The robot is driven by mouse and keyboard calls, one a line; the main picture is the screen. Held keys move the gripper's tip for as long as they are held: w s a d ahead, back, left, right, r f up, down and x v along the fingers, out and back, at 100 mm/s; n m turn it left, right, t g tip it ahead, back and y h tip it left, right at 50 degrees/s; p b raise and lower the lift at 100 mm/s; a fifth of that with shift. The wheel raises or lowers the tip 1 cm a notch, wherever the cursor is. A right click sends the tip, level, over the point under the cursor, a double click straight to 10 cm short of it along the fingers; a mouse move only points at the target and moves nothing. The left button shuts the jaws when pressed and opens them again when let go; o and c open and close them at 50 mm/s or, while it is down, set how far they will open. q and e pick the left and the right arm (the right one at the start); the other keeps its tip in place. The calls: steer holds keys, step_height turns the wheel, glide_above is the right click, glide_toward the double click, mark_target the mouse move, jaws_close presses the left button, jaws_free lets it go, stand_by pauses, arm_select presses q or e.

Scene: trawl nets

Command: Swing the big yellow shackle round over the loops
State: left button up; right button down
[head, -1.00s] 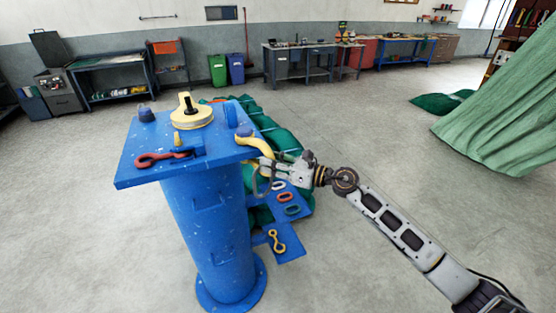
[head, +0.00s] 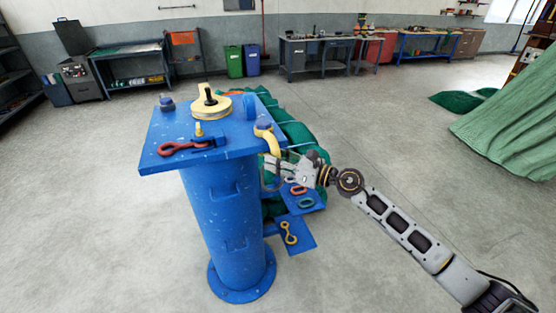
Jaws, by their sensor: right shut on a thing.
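The big yellow shackle (head: 272,143) sits at the right edge of the blue post's top plate (head: 180,135), by a dark blue knob. Its curved body bends down past the plate edge to my right gripper. My right gripper (head: 270,168) is shut on the shackle's lower end; its fingers partly hide the grip. A red loop (head: 298,190) and a green loop (head: 305,203) lie on a lower blue shelf below and right of the gripper. A white loop there is mostly hidden by my gripper. My left gripper is not in view.
A yellow figure-eight link (head: 288,233) lies on a lower blue plate (head: 300,242). A red hook (head: 175,148) and a yellow sheave (head: 211,106) are on the top plate. Green netting (head: 300,132) is bundled behind the post.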

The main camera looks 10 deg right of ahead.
steer(key=shift+a+r, duration=0.1)
steer(key=shift+r, duration=0.6)
steer(key=c, duration=1.2)
jaws_free()
steer(key=shift+a+r, duration=0.1)
steer(key=shift+s+d+f, duration=0.15)
steer(key=shift+d+f, duration=0.1)
steer(key=shift+d, duration=0.2)
steer(key=shift+f+v, duration=0.2)
steer(key=shift+v, duration=2.6)
steer(key=shift+f+v, duration=0.15)
steer(key=shift+v, duration=2.6)
steer(key=shift+s+a, duration=0.1)
